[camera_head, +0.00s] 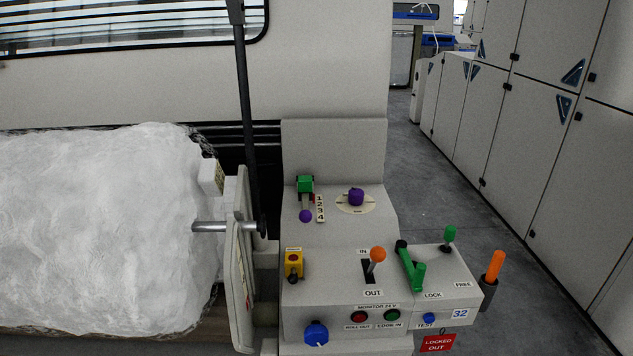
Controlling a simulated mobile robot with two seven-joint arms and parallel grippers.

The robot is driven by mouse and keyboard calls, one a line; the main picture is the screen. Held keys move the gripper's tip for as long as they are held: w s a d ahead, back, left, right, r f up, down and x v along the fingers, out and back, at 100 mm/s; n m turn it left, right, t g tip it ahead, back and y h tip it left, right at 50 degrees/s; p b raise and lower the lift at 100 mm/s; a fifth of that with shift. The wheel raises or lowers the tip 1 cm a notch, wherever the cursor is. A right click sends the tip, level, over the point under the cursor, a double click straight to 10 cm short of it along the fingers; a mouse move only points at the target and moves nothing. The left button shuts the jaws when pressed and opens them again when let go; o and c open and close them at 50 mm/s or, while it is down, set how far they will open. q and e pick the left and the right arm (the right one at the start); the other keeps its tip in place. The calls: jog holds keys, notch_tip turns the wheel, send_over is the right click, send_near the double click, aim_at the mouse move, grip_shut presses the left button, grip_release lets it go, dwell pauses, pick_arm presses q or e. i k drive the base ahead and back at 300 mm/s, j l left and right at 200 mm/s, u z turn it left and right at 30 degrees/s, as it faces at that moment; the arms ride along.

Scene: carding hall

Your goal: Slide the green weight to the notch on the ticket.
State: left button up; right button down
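The green weight (305,183) sits at the back left of the grey control console, at the far end of a short dark bar. A purple ball (305,216) is at the near end of this bar. A number strip (320,208) marked 1 to 4 stands just right of the bar, with a small red piece (312,198) near its top. A small cream tag (219,176) with marks too small to read is on a white box by the fibre roll; I cannot tell if it is the ticket. Neither gripper is in view.
The console (340,232) carries a purple knob (356,196), an orange-topped lever (377,254), green handles (411,266) and a yellow switch box (294,264). A red "LOCKED OUT" tag (438,343) hangs in front.

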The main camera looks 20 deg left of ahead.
aim_at(305, 182)
jog(key=u, duration=0.4)
jog(key=l+u, duration=0.15)
jog(key=u, duration=0.25)
jog(key=l+u, duration=0.1)
jog(key=u, duration=0.35)
jog(key=l+u, duration=0.1)
jog(key=u, duration=0.3)
jog(key=k+l+u, duration=0.1)
jog(key=l+u, duration=0.3)
jog(key=k+l+u, duration=0.1)
jog(key=l+u, duration=0.25)
jog(key=k+l+u, duration=0.1)
jog(key=k+l, duration=0.15)
jog(key=l, duration=0.2)
jog(key=k+l, duration=0.25)
jog(key=l, duration=0.2)
jog(key=u, duration=0.05)
